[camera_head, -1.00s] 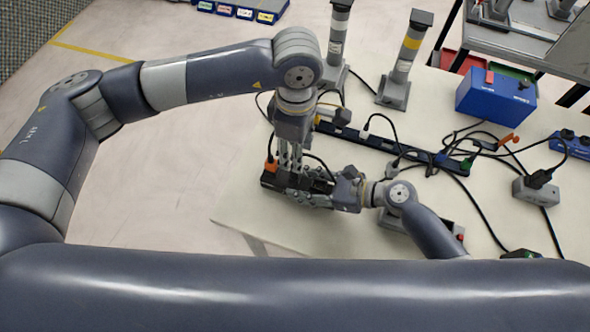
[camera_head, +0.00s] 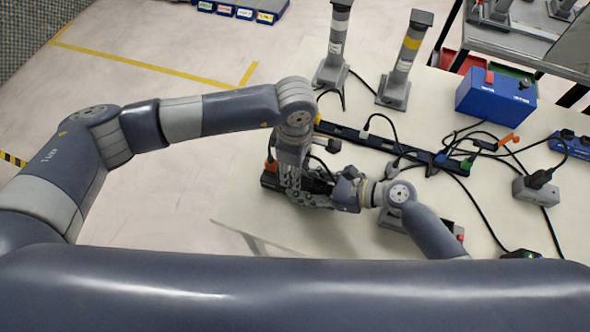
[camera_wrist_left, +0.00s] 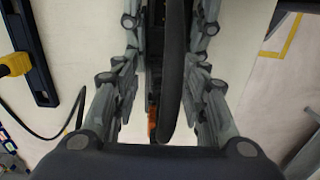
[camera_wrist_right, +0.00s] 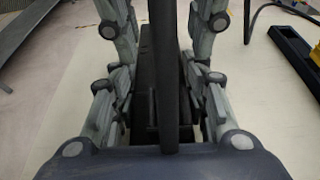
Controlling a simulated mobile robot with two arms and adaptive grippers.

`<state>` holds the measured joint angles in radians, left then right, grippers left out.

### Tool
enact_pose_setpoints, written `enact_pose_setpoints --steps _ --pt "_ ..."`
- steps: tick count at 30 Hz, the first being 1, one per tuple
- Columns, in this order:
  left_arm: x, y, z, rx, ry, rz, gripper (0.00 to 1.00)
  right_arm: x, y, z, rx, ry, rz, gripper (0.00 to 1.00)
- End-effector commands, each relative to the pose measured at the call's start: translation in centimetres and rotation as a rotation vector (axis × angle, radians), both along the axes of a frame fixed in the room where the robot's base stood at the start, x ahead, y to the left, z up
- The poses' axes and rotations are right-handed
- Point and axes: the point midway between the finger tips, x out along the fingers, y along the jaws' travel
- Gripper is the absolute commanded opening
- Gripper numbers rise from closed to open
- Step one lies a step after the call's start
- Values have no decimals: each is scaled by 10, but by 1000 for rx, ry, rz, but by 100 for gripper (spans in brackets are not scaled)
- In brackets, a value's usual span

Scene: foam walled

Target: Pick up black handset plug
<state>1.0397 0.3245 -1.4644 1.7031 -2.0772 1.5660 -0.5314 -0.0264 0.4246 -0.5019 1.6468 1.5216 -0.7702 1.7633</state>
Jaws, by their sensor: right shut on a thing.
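A black strip-like block (camera_head: 269,180) with an orange plug (camera_head: 270,165) at its left end sits at the table's near-left edge. My right gripper (camera_head: 310,197) reaches in from the right and is shut on this block; the dark body (camera_wrist_right: 153,75) shows between its fingers in the right wrist view. My left gripper (camera_head: 291,188) points down over the block, close to the right fingers. Its fingers stand apart in the left wrist view (camera_wrist_left: 165,85), on either side of a thick black cable (camera_wrist_left: 173,65). The black handset plug cannot be made out clearly; the grippers cover this area.
A long black power strip (camera_head: 350,134) with several cables lies behind the grippers. Two grey posts (camera_head: 398,75) stand at the back. A blue box (camera_head: 497,96), a grey adapter box (camera_head: 535,190) and loose cables fill the right side. The table's front left is clear.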

Motion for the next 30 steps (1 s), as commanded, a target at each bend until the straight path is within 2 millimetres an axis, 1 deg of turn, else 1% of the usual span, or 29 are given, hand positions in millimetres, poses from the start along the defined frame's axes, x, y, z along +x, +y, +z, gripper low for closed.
enact_pose_setpoints --steps 1,2,3,5,6,14,17,20,27,30 --pt "0 0 0 0 0 0 31 0 0 -1 -2 1 1 11" --pt "0 0 0 0 0 0 24 0 0 -1 -2 1 1 11" --pt "0 0 0 0 0 0 15 0 0 -1 -2 1 1 11" --pt "0 0 0 0 0 0 1 0 0 -1 -2 1 1 11" --pt "0 0 0 0 0 0 0 0 0 -1 -2 1 1 11" --pt "0 0 1 0 0 0 0 -1 0 -1 -2 1 1 11" --pt "0 0 4 -2 -2 0 0 -1 0 -1 -2 1 1 11" --pt "1 -1 15 -2 -3 -1 0 -1 0 -1 -2 1 1 11" --pt "1 -1 64 -3 -5 -2 0 -1 0 -1 -1 2 1 11" --pt "1 0 81 0 -4 -2 0 -1 0 -1 -1 2 1 11"
